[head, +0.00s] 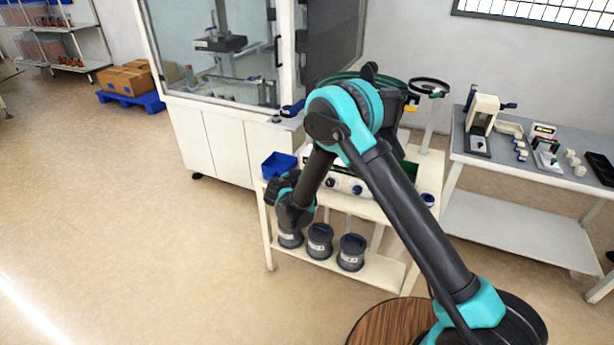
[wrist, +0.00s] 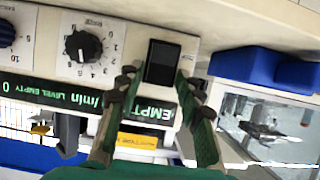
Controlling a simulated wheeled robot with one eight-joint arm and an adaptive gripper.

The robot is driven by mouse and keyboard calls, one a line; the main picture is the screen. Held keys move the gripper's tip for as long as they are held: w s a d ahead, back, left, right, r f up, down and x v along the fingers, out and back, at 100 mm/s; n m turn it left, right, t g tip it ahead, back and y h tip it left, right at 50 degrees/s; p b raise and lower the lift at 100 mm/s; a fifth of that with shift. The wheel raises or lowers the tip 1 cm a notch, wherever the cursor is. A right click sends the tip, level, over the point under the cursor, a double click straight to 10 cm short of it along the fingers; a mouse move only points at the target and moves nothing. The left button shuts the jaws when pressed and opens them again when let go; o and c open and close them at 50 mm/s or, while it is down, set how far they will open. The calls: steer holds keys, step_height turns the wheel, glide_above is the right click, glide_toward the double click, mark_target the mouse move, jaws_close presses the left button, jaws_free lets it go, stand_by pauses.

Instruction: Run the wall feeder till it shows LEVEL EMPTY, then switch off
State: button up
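The feeder's control panel stands on the trolley, with its knobs (head: 345,185) showing in the head view. In the upside-down wrist view, its green-lit display (wrist: 38,92) reads LEVEL EMPTY, with "0" and "/min" beside it. EMPTY shows again between my fingers, and part of the display is hidden behind a finger. A black rocker switch (wrist: 163,62) is on the panel; I cannot tell its position. My gripper (wrist: 156,82) is open and empty, fingertips either side of the switch. I cannot tell whether they touch the panel.
A blue bin (head: 278,165) sits on the trolley's left corner, close to my gripper; it also shows in the wrist view (wrist: 265,68). Several dark canisters (head: 320,241) stand on the lower shelf. A glazed cabinet (head: 215,55) stands behind. Floor at left is clear.

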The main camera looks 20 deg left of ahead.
jaws_close()
steer(key=shift+s+f+t, duration=0.15)
steer(key=shift+f+t, duration=0.15)
steer(key=shift+t, duration=0.4)
steer(key=shift+s+f+t, duration=0.1)
steer(key=shift+f+t, duration=0.1)
steer(key=shift+t, duration=0.6)
steer(key=shift+s+f+t, duration=0.1)
steer(key=shift+f+t, duration=0.05)
steer(key=shift+t, duration=0.65)
steer(key=shift+o, duration=2)
jaws_free()
steer(key=shift+r, duration=0.1)
step_height(320, 180, up, 10)
